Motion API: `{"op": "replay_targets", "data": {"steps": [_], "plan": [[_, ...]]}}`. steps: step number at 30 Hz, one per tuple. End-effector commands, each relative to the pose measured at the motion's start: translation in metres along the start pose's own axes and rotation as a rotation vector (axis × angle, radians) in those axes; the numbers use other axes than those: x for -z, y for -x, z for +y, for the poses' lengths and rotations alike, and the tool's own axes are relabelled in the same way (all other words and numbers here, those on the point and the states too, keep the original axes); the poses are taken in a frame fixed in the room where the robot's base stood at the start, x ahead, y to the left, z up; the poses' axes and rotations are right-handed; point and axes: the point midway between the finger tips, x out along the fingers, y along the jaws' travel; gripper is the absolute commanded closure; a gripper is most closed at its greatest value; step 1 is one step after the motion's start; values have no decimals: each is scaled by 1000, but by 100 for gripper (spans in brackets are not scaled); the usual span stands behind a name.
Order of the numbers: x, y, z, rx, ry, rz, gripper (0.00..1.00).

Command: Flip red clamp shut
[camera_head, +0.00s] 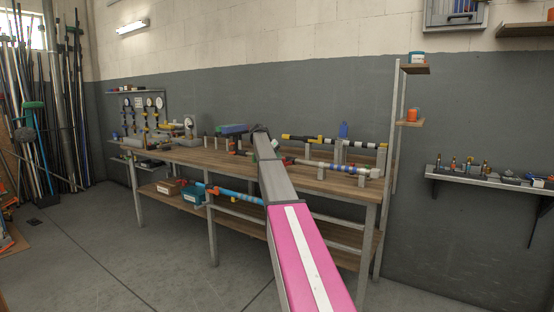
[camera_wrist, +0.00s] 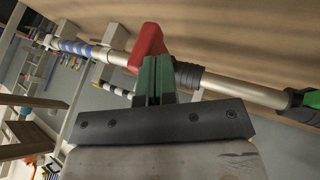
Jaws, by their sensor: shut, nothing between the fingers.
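The red clamp (camera_wrist: 148,45) shows in the wrist view as a red lever on a pale pipe (camera_wrist: 238,88), standing out from the pipe at an angle. My gripper (camera_wrist: 155,62) has green fingers, pressed together and empty. Its tips overlap the lower edge of the red clamp in this view; I cannot tell whether they touch it. The fingers hide part of the pipe and the clamp's base. A dark collar (camera_wrist: 188,76) sits on the pipe just right of the fingers. In the head view my arm reaches over the workbench and hides much of the area around the clamp.
The wooden workbench (camera_head: 220,160) carries several pipes on grey stands. A green fitting (camera_wrist: 312,99) is at the pipe's right in the wrist view. Floor (camera_head: 110,260) at left is clear.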

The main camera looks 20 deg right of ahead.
Motion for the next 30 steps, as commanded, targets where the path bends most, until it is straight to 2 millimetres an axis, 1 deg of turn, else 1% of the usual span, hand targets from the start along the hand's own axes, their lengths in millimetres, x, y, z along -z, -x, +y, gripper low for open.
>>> {"op": "replay_targets", "data": {"steps": [6,8,13,22,30], "plan": [[-5,-2,9,63,115,63,100],[-4,-3,10,64,119,64,100],[-8,-7,21,70,129,69,100],[-10,-19,44,188,351,188,100],[-5,-31,62,298,556,298,100]]}}
